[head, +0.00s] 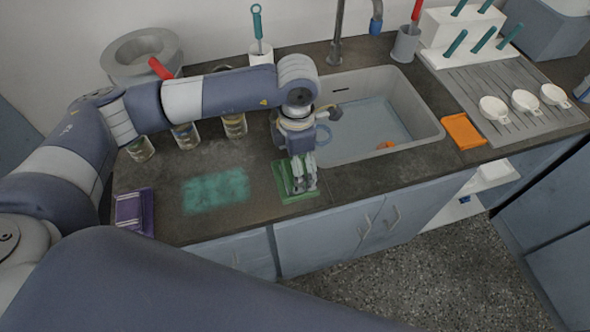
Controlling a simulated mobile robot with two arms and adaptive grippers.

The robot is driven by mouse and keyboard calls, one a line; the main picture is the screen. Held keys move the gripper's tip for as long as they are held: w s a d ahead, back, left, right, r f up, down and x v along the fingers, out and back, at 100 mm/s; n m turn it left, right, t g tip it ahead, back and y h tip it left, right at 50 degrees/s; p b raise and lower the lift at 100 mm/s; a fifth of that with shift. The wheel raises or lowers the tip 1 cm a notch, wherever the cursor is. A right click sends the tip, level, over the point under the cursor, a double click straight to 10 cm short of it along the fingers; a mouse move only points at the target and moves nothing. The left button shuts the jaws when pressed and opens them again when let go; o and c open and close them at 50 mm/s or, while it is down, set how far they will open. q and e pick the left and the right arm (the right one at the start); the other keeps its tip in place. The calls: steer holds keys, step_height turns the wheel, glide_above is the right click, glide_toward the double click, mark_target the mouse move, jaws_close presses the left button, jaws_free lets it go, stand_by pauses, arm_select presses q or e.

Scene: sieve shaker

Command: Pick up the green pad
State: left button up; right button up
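The green pad (297,198) lies on the dark counter, near its front edge and left of the sink. My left gripper (304,187) points down right over the pad, its fingers covering the pad's middle. Green shows on the left and front of the fingers. The fingertips look at or very near the pad, but whether they touch or grip it cannot be told. My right gripper is not in view.
A teal patch (215,190) is on the counter left of the pad. A purple-and-white pad (134,211) lies farther left. Several jars (185,136) stand behind. The sink (410,135) is to the right, with an orange pad (463,131) beyond it.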

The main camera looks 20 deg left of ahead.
arm_select(q)
step_height(320, 180, down, 2)
steer(key=shift+s+f, duration=0.1)
steer(key=shift+f, duration=0.1)
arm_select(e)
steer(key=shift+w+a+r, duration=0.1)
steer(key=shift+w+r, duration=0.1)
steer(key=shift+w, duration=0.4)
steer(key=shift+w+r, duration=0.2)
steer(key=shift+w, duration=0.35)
arm_select(q)
steer(key=c, duration=1.2)
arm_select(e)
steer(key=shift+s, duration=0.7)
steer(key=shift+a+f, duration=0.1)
